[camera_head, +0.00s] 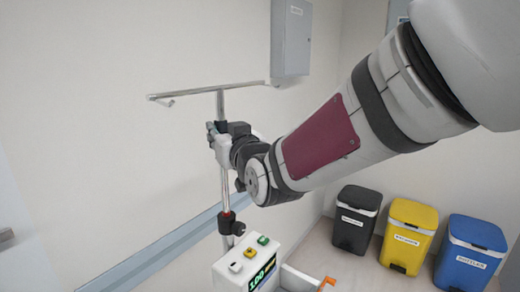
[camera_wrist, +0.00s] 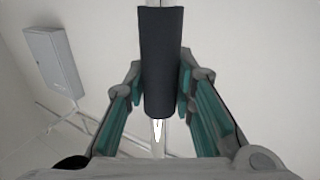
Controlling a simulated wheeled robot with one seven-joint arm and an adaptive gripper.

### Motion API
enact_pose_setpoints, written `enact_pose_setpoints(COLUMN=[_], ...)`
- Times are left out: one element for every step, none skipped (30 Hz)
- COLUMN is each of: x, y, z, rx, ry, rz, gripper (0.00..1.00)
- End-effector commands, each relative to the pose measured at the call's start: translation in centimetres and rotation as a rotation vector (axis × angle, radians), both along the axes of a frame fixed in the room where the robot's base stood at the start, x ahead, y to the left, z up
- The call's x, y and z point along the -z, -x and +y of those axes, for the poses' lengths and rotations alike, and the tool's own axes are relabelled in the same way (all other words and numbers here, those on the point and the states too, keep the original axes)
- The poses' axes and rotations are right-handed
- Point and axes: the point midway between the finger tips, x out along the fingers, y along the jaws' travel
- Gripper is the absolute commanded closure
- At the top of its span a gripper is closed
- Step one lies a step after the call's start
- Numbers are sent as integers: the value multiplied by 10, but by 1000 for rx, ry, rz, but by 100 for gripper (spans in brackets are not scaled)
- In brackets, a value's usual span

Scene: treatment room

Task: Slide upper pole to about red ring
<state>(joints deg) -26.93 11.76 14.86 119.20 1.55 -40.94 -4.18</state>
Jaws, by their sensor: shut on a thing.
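The upper pole (camera_head: 224,185) is a thin metal tube, upright, with a crossbar (camera_head: 190,92) and a small hook at its top. A narrow red ring (camera_head: 228,214) sits around the pole low down, just above a black clamp (camera_head: 232,228). My gripper (camera_head: 217,132) is at the pole below the crossbar, well above the red ring. In the wrist view, my gripper (camera_wrist: 158,88) has its teal-padded fingers shut on both sides of a dark sleeve (camera_wrist: 160,55) on the pole. Pale tube (camera_wrist: 158,135) shows past the sleeve's end. The red ring is outside the wrist view.
A control box (camera_head: 257,265) with a green display and buttons stands below the pole. A grey cabinet (camera_head: 291,38) hangs on the wall behind, right of the pole. Black (camera_head: 355,220), yellow (camera_head: 409,236) and blue (camera_head: 470,254) bins stand at right. A blue-grey rail (camera_head: 160,248) runs along the wall.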

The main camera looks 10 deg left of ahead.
Motion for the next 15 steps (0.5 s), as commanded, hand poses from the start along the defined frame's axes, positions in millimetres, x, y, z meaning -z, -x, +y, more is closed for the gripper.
enact_pose_setpoints(x=[-1, -1, -1, -1, 0, 0, 0, 0, 1, 1, 1, 1, 1, 1, 1], y=[0, 0, 0, 0, 0, 0, 0, 0, 0, 0, 0, 0, 0, 0, 0], z=[0, 0, 0, 0, 0, 0, 0, 0, 0, 0, 0, 0, 0, 0, 0], rx=[0, 0, 0, 0, 0, 0, 0, 0, 0, -1, 0, -1, -1, -1, -1], ry=[1, 1, 1, 1, 1, 1, 1, 2, 2, 2, 3, 3, 3, 3, 3], rz=[-1, 0, 1, 2, 2, 2, 2, 2, 2, 2, 3, 3, 3, 3, 3], gripper=[100, 100, 100, 100, 100, 100, 100, 100, 70, 63, 56, 55, 55, 55, 55])
